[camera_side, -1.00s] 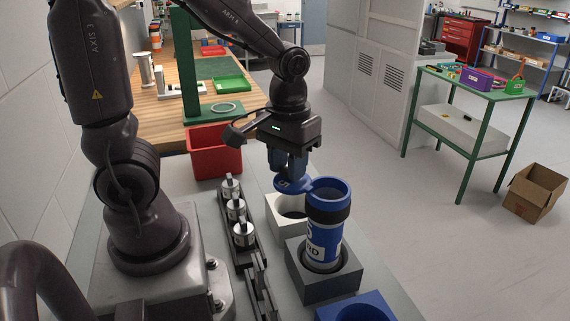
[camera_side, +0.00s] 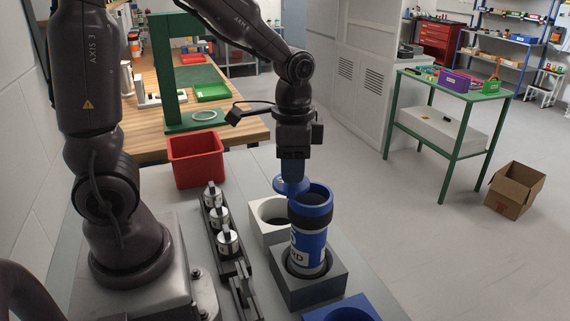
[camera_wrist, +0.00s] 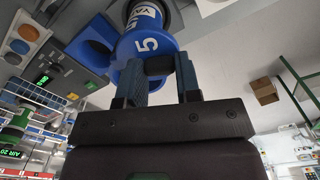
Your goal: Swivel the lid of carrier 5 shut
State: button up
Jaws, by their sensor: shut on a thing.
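Carrier 5 (camera_side: 309,240) is a blue tube with a black band and a white label. It stands upright in a dark grey block (camera_side: 325,288), and its round mouth shows uncovered in the side view. Its flat blue lid (camera_side: 288,188) sticks out at the rim, on the far left side of the mouth. My gripper (camera_side: 292,178) points down and is shut on the lid. The exact grip is partly hidden.
A white block (camera_side: 262,232) with a round hole stands behind the carrier. A dark rack (camera_side: 230,262) with several metal cylinders stands left of it. A blue ring-shaped holder (camera_side: 342,308) is in front. A red bin (camera_side: 196,160) stands at the back left.

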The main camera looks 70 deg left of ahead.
jog(key=m, duration=0.2)
jog(key=w+d+m, duration=0.1)
jog(key=shift+w+m, duration=0.2)
jog(key=shift+m, duration=0.2)
jog(key=m, duration=0.2)
jog(key=shift+w+d+m, duration=0.3)
jog(key=shift+w+d, duration=0.05)
jog(key=shift+d, duration=0.05)
jog(key=shift+w+d+m, duration=0.1)
jog(key=shift+d+m, duration=0.35)
jog(key=shift+m, duration=0.75)
jog(key=shift+w+d+m, duration=0.15)
jog(key=shift+d+m, duration=0.35)
jog(key=shift+m, duration=0.7)
jog(key=shift+w+d+m, duration=0.1)
jog(key=shift+d+m, duration=0.35)
jog(key=shift+m, duration=0.75)
jog(key=o, duration=0.9)
